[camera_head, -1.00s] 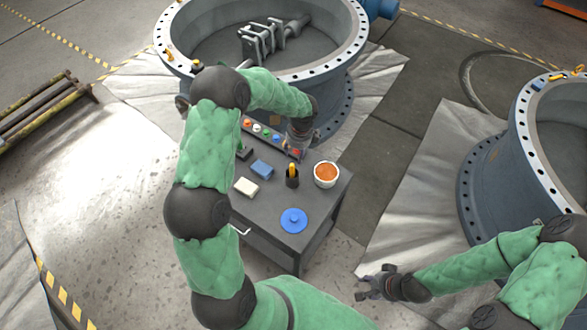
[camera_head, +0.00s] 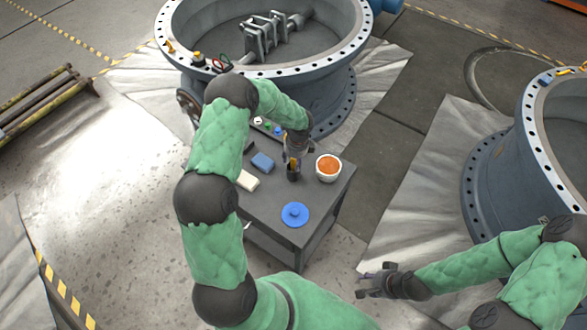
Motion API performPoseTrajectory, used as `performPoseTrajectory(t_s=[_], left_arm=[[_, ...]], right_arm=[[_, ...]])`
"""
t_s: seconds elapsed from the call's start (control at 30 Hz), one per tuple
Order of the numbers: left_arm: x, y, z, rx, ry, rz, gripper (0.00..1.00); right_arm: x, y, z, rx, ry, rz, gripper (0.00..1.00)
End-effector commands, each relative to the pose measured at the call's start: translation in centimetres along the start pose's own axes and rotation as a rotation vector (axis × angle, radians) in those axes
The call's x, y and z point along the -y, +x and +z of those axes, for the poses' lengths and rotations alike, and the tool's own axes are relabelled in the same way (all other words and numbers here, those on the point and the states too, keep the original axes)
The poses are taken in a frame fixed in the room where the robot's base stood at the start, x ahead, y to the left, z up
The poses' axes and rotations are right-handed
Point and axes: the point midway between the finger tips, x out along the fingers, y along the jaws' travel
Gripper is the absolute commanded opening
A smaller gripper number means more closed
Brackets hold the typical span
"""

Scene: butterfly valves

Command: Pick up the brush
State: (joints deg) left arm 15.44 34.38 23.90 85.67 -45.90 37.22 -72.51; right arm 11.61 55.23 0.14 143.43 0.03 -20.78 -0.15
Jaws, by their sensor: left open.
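The brush (camera_head: 293,174) appears as a dark upright shape with a yellow part at its top, standing on the grey cart near the white bowl. It may be standing in a small dark holder; I cannot tell at this size. My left gripper (camera_head: 294,157) points down right at its upper part and partly hides it. The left gripper is open, with the yellow part seen between or just behind its fingers. My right gripper (camera_head: 366,281) is off to the lower right, away from the cart, and holds nothing that I can see. Its finger gap is unclear.
The cart top (camera_head: 262,214) also carries a white bowl (camera_head: 328,168) with orange contents, a blue lid (camera_head: 295,214), a blue block (camera_head: 262,162), a pale block (camera_head: 247,180) and a row of coloured buttons. A large flanged valve (camera_head: 348,52) stands behind; another (camera_head: 482,185) stands right.

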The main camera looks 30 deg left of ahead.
Motion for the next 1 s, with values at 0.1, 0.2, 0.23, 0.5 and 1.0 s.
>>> performPoseTrajectory(t_s=[0.1, 0.2, 0.23, 0.5, 1.0], left_arm=[[0.1, 0.3, 0.1, 0.001, 0.000, -0.002, 0.48], [0.1, 0.2, 0.1, 0.001, 0.000, -0.002, 0.48], [0.1, 0.2, 0.1, 0.001, 0.000, -0.002, 0.48], [0.0, 0.2, 0.0, 0.001, -0.001, -0.001, 0.00], [0.1, -1.9, 0.3, 0.002, -0.002, -0.004, 0.00]], right_arm=[[0.0, 0.1, 0.0, 0.000, 0.000, 0.000, 0.40], [0.0, 0.0, 0.0, 0.000, 0.000, 0.000, 0.40], [0.0, 0.0, 0.0, 0.000, 0.000, 0.000, 0.40], [0.0, 0.0, 0.0, 0.000, 0.000, 0.000, 0.40], [0.2, -0.6, 0.0, 0.000, 0.000, 0.000, 0.40]])
